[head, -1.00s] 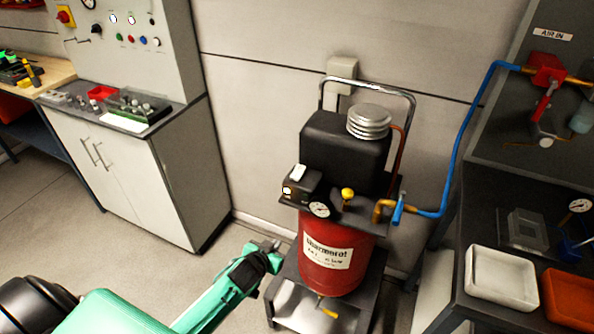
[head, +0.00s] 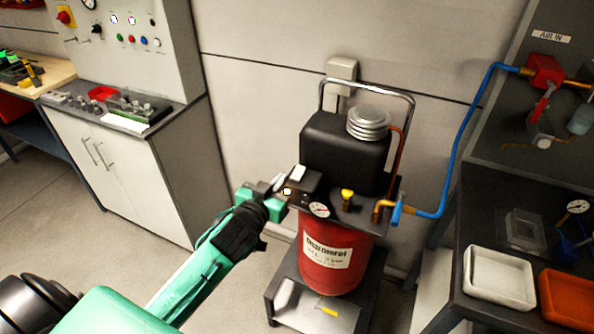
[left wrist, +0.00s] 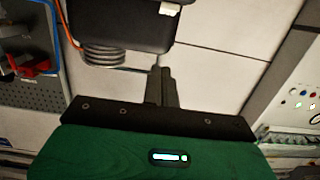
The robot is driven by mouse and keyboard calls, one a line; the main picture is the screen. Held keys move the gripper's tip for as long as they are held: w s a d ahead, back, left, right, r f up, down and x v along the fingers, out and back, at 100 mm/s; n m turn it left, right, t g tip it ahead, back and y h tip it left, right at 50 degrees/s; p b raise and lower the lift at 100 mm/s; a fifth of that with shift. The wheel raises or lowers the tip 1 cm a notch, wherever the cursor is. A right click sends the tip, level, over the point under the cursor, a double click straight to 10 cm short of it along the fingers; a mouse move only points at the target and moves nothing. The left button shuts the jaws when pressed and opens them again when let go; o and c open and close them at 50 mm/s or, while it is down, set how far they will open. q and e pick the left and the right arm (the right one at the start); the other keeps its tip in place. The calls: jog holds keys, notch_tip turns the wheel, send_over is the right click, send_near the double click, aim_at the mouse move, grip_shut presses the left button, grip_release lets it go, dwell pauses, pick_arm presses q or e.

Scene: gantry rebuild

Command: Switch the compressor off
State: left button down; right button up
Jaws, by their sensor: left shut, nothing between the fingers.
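The compressor has a red tank (head: 335,255) with a black motor housing (head: 345,145) and a silver ribbed filter on top. A small black switch box (head: 311,181) sits at its left front, with a white rocker (head: 297,173) and a glowing round lamp (head: 287,191). My left gripper (head: 277,186) is shut and empty, at the left side of the switch box. I cannot tell whether it touches. In the left wrist view, its fingers (left wrist: 161,86) point towards the dark compressor body, where a white piece (left wrist: 169,9) shows at the top edge. My right gripper is not in view.
A gauge (head: 319,210), a yellow knob (head: 347,195) and a blue-handled valve (head: 397,210) with a blue hose (head: 455,150) are right of the switch box. A grey cabinet (head: 150,185) stands left. A dark bench with trays (head: 499,279) stands right.

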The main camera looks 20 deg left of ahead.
pick_arm(q)
jog(key=w, duration=0.1)
jog(key=p, duration=0.3)
send_over(297, 176)
jog(key=shift+s+f, duration=0.25)
jog(key=shift+f, duration=0.15)
notch_tip(297, 176, down, 3)
jog(key=shift+w+r, duration=0.1)
jog(key=shift+w, duration=0.05)
jog(key=shift+f, duration=0.75)
